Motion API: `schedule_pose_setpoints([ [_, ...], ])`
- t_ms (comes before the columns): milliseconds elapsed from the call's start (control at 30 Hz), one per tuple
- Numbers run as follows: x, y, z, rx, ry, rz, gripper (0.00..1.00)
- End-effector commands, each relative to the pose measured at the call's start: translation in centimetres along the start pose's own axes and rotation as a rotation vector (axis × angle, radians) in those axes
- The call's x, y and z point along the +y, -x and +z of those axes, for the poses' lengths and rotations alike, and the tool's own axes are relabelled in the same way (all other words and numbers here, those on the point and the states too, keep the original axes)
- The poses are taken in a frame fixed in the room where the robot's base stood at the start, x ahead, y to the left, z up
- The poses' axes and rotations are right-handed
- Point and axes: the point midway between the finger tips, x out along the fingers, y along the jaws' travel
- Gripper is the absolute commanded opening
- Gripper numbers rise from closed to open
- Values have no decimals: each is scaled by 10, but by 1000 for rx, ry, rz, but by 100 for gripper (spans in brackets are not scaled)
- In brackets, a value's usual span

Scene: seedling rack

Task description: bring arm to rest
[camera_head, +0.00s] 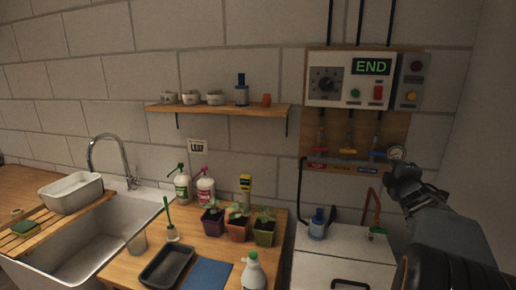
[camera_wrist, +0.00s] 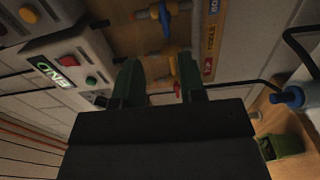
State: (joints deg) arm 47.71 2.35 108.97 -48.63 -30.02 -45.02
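My gripper (camera_head: 403,182) is raised at the right in the head view, in front of the wall and above the white cabinet. In the wrist view my gripper (camera_wrist: 161,82) shows two dark green fingers standing apart with nothing held between them. Through the gap I see the pipe valves and wooden board behind. My dark arm comes up from the lower right corner.
A control box (camera_head: 347,79) reading END hangs on the wall above red, yellow and blue valves. Several potted seedlings stand on the wooden table near a black tray (camera_head: 166,266). A blue bottle (camera_head: 317,224) stands on the white cabinet (camera_head: 340,243). A sink is at left.

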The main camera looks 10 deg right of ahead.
Motion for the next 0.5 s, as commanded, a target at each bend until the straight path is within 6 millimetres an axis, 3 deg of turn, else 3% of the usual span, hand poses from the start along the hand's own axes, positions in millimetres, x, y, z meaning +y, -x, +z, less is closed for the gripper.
schedule_pose_setpoints([
  [67, -1, 0, 1, -8, -25, -7, 37],
  [167, -20, 3, 20, -122, -160, -87, 37],
  [300, -81, 36, 45, -416, -517, -283, 37],
  [367, -106, 60, 30, -537, -686, -379, 37],
  [500, -162, 124, -50, -754, -986, -634, 37],
])
